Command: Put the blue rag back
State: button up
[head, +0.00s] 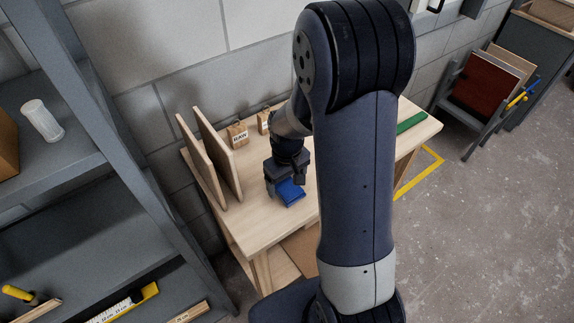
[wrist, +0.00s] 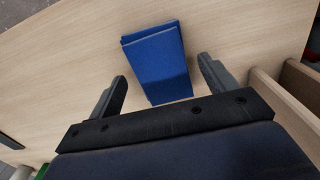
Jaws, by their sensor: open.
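The blue rag (head: 291,193) lies folded on the wooden bench (head: 256,226), just below my gripper (head: 287,182) in the head view. In the wrist view the rag (wrist: 158,62) is a flat blue rectangle on bare wood. My gripper (wrist: 164,82) is open, with one finger on each side of the rag's near part. The fingers look apart from the rag; their height above the bench is hard to tell. My arm hides the middle of the bench in the head view.
Two upright boards (head: 216,155) stand at the bench's left end, near a RAW tag (head: 237,135). A green strip (head: 411,122) lies at the right end. A grey shelf unit (head: 60,165) stands on the left. Bench around the rag is clear.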

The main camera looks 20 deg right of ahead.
aim_at(287, 185)
notch_tip(287, 185, up, 11)
jog(key=shift+r, duration=0.2)
dwell(0.4)
